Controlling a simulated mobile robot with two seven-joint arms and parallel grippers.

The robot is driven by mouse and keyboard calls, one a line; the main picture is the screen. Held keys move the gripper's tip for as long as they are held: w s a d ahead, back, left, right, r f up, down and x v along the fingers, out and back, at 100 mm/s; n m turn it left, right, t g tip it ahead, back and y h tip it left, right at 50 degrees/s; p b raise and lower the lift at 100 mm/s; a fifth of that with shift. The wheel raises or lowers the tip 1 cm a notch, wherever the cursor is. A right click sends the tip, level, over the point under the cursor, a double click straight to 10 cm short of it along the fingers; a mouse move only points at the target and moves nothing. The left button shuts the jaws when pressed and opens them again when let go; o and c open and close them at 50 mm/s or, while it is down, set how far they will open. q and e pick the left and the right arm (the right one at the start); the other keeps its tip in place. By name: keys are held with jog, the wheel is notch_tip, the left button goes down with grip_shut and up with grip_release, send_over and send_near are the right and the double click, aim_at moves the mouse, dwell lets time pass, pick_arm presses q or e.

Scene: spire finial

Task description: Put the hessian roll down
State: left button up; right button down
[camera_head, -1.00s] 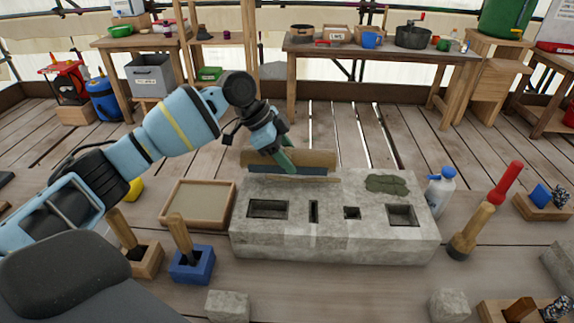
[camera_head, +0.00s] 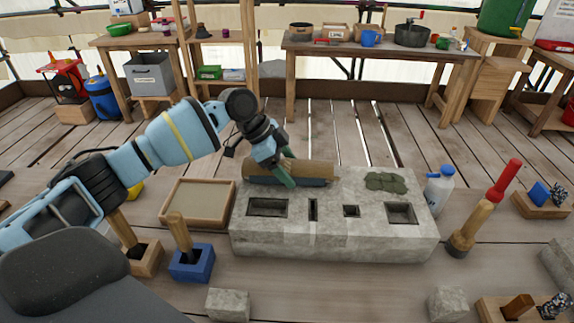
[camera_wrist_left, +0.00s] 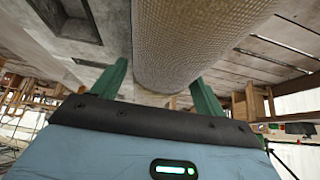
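The hessian roll (camera_head: 312,170) is a tan cylinder lying along the back left of the pale stone block (camera_head: 330,240), with a dark bluish strip along its lower edge. It appears to rest on the block top. My left gripper (camera_head: 286,170) is over the roll, with one green finger in front and one behind. In the left wrist view, the woven roll (camera_wrist_left: 190,40) runs between the two spread green fingers, with a gap at the left finger. The left gripper looks open around it. My right gripper is not in view.
The block has several rectangular recesses and a green-grey patch (camera_head: 385,181). A spray bottle (camera_head: 439,187) and a red-topped wooden-handled tool (camera_head: 478,215) stand to its right. A shallow wooden tray (camera_head: 232,210) and a blue holder (camera_head: 191,264) are left.

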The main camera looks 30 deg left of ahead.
pick_arm(q)
jog(key=v, duration=1.2)
jog(key=shift+r, duration=0.15)
